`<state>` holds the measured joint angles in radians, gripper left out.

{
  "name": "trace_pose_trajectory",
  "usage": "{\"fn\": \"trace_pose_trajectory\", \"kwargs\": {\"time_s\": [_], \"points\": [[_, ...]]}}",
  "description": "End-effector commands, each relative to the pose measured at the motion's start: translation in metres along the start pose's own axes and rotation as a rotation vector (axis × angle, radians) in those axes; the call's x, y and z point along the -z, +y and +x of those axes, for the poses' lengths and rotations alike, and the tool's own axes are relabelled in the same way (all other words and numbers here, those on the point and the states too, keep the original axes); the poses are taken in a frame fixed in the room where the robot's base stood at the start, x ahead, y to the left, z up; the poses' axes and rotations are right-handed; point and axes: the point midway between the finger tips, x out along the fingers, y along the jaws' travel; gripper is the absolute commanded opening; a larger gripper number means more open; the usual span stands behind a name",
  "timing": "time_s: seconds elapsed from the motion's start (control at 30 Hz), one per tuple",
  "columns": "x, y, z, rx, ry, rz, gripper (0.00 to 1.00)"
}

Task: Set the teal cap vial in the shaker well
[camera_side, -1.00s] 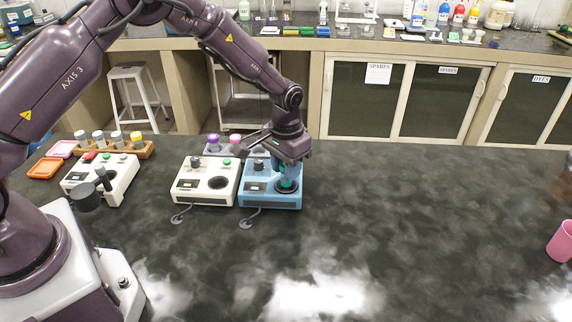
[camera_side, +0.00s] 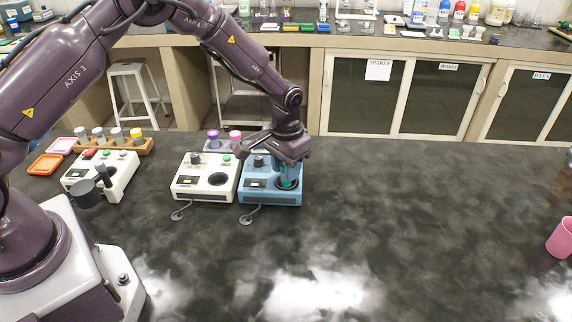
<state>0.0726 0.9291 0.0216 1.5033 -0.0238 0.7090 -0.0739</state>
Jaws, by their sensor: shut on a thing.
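The teal vial (camera_side: 289,171) is upright between the jaws of my gripper (camera_side: 289,163). My gripper points down and is shut on it; the jaws and wrist hide its upper part and cap. The vial is over the dark round well (camera_side: 288,184) of the blue shaker (camera_side: 257,196). Its lower end appears to be at or in the well, but I cannot tell how deep it sits.
A white device (camera_side: 190,190) with a round well stands close on the left. Behind it is a rack with a purple-capped vial (camera_side: 213,135) and a pink-capped vial (camera_side: 235,135). A wooden vial rack (camera_side: 147,146) is farther left. The bench on the right is clear to a pink cup (camera_side: 561,239).

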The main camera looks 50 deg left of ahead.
Motion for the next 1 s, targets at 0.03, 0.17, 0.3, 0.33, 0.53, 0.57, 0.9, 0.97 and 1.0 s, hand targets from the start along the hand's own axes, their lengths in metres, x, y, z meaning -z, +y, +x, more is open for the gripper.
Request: {"fn": "trace_pose_trajectory", "kwargs": {"time_s": [0.03, 0.17, 0.3, 0.33, 0.53, 0.57, 0.9, 0.97, 1.0], "points": [[0.0, 0.0, 0.0, 0.0, 0.0, 0.0, 0.16], [0.0, 0.0, 0.0, 0.0, 0.0, 0.0, 0.16], [0.0, 0.0, 0.001, 0.0, 0.0, 0.0, 0.16], [0.0, 0.0, 0.001, 0.0, 0.0, 0.0, 0.16], [0.0, 0.0, 0.005, 0.0, -0.001, 0.0, 0.16], [0.0, 0.0, 0.006, 0.0, -0.001, 0.0, 0.16], [0.0, 0.0, 0.012, 0.0, 0.001, 0.0, 0.16], [0.0, 0.0, 0.014, 0.0, 0.0, 0.0, 0.16], [0.0, 0.0, 0.015, 0.0, 0.0, 0.0, 0.16]]}}
